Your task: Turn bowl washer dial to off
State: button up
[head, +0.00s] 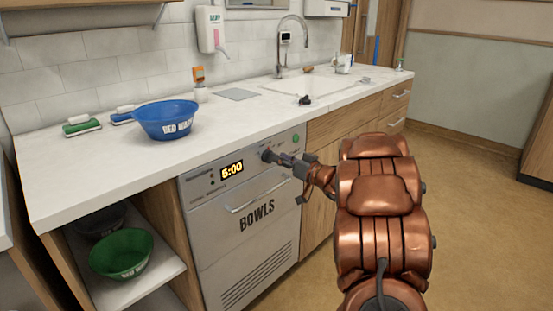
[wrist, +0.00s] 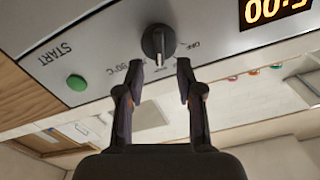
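The bowl washer (head: 245,222) is a grey front panel marked BOWLS under the counter, with a lit display (head: 232,170) reading 5:00. Its dial is a dark round knob with a raised grip bar and a pale line, clear in the wrist view (wrist: 158,43). Printed labels around it include OFF to the right and 80°C at lower left in that view. The line stands about upright there; which end points is unclear. My gripper (wrist: 160,70) is open and empty, its fingertips just short of the knob and spread to either side. In the head view my gripper (head: 274,157) partly covers the dial.
A green START button (wrist: 77,82) is beside the dial. The washer's handle (head: 258,196) juts out below. A blue bowl (head: 167,119) stands on the white counter (head: 100,165) above. A green bowl (head: 121,253) sits on the open shelf at left.

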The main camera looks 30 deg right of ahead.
aim_at(269, 157)
jog(key=shift+x, duration=1.25)
jog(key=shift+c, duration=0.3)
grip_shut()
